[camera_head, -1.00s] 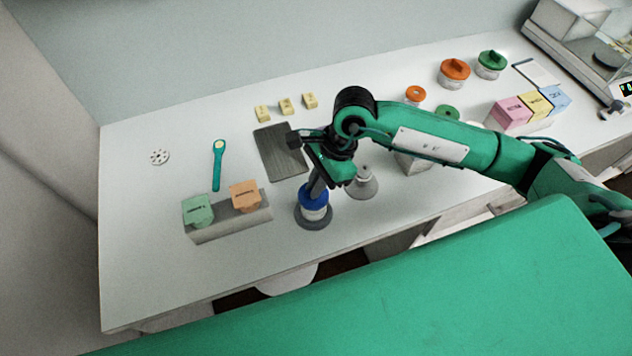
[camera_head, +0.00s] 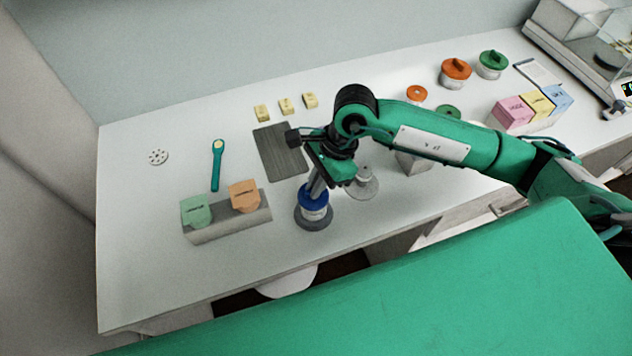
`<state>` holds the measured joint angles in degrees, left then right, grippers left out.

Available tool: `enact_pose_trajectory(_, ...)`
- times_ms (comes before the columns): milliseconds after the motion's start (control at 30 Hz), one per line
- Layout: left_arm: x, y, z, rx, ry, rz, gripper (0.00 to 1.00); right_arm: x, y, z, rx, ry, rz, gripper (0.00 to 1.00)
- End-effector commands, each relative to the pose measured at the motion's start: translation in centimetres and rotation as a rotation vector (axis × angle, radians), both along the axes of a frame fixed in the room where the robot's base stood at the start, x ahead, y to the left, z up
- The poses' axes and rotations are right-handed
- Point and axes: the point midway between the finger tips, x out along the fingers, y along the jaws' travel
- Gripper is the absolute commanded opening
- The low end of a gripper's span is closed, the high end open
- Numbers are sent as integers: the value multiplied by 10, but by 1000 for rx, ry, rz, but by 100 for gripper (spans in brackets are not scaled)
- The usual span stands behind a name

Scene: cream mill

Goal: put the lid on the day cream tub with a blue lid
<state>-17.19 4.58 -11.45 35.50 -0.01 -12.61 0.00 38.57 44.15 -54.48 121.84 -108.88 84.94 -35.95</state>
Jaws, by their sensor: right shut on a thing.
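The day cream tub (camera_head: 314,214) stands on a dark round base (camera_head: 313,224) near the front edge of the table. The blue lid (camera_head: 313,196) is at the top of the tub. My right gripper (camera_head: 316,187) points down and is shut on the blue lid. The lid looks level with the tub's rim, but I cannot tell whether it is fully seated. My left gripper is not in view.
A grey weight-like piece (camera_head: 362,183) stands just right of the tub. A dark mat (camera_head: 281,152) lies behind it. A grey block (camera_head: 228,219) with green and orange cards is at left. Orange-lidded (camera_head: 455,72) and green-lidded (camera_head: 491,63) jars stand at back right.

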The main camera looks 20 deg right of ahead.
Motion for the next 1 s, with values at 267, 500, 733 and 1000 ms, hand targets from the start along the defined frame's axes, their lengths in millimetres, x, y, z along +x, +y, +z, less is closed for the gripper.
enact_pose_trajectory(267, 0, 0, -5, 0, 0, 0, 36, 0, 0, -1, 0, -1, 0, 0)
enact_pose_trajectory(500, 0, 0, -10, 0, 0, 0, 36, 0, 0, -1, -1, -1, 0, 0)
enact_pose_trajectory(733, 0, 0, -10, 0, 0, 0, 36, 0, 0, 0, 0, -1, 0, 0)
enact_pose_trajectory(1000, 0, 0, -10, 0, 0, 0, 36, 0, 0, 0, 0, 0, 0, 0)
